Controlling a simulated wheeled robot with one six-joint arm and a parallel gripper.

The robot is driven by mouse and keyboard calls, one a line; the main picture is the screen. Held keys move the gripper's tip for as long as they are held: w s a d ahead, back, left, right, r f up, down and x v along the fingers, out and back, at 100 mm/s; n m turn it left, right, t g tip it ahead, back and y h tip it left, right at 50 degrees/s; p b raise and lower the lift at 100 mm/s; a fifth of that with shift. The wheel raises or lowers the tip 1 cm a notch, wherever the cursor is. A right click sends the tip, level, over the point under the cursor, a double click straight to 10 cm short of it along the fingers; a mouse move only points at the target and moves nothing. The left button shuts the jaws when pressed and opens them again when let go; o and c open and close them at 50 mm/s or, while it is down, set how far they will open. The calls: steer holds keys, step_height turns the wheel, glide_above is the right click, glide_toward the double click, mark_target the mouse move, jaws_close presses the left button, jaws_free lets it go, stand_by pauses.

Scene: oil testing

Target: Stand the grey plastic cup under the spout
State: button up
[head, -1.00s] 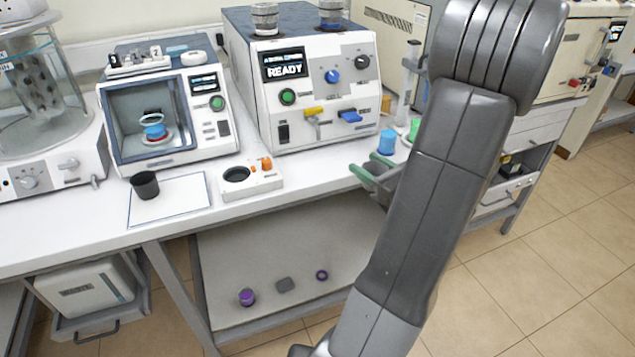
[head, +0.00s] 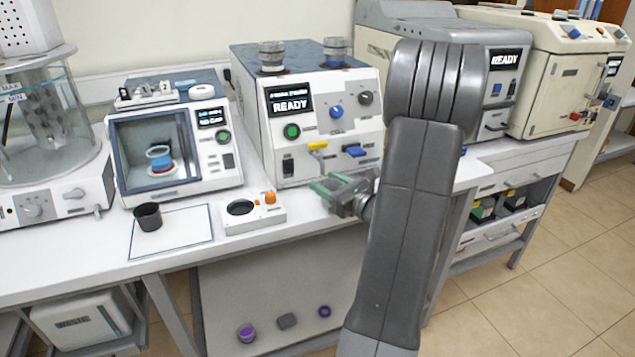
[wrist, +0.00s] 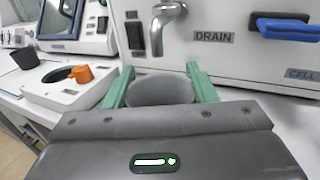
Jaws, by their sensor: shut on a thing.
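The grey plastic cup (wrist: 160,90) is between the green fingers of my gripper (wrist: 160,88) in the wrist view. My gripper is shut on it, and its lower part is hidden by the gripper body. The metal spout (wrist: 158,32), left of the DRAIN label, shows just beyond and above the cup's rim. I cannot tell whether the spout tip is directly over the cup. In the head view my gripper (head: 338,186) is low at the front of the READY machine (head: 290,145), near the yellow lever (head: 317,146).
A dark cup (head: 148,217) stands on a white mat (head: 190,232) farther left. A blue lever marked CELL (wrist: 285,27) juts out right of the spout.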

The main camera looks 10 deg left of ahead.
mark_target(325, 182)
steer(key=x, duration=0.3)
steer(key=shift+w+a, duration=0.1)
steer(key=shift+a, duration=0.25)
steer(key=shift+w+a+f, duration=0.1)
steer(key=shift+w+f, duration=0.05)
steer(key=shift+f, duration=0.6)
steer(key=shift+f, duration=0.25)
steer(key=o, duration=1)
